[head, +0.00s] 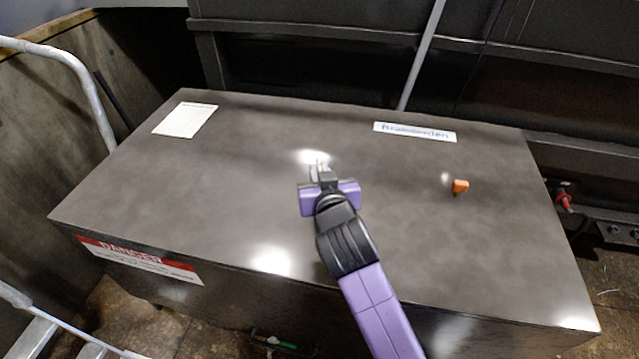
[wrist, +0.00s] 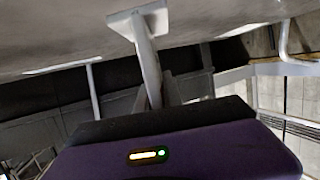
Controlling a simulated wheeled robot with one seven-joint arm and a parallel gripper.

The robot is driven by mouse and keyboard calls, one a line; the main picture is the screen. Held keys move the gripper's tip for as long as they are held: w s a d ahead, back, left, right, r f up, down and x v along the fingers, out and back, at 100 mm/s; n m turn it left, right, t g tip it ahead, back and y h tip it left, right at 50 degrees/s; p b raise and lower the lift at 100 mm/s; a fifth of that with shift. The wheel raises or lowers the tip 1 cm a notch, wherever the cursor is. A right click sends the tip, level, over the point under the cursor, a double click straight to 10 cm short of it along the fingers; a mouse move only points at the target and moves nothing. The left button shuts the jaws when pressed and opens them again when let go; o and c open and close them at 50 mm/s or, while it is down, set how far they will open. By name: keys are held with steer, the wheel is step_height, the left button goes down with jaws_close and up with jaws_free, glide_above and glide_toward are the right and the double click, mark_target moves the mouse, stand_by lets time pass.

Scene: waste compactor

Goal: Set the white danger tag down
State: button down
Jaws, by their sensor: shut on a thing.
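My gripper (head: 322,170) is over the middle of the dark metal top and points away from me. It is shut on a small pale thing at its fingertips, which I take to be the white danger tag. In the wrist view the tag (wrist: 124,17) is a pale plate at the end of the closed fingers (wrist: 147,60), close to the grey top. I cannot tell whether it touches the top. Its print does not show, and the head view barely shows it.
The dark top (head: 240,190) is mostly bare. A white sheet (head: 185,120) lies at its back left, a lettered white strip (head: 414,131) at the back right, and a small orange thing (head: 460,186) at right. A red-and-white danger sign (head: 140,260) is on the front face.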

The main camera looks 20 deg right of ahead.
steer(key=shift+f, duration=1.85)
steer(key=shift+f, duration=0.2)
steer(key=c, duration=1.5)
jaws_free()
steer(key=shift+r, duration=0.1)
steer(key=shift+r, duration=0.1)
steer(key=b+v, duration=0.1)
steer(key=v, duration=1.1)
steer(key=shift+a, duration=0.1)
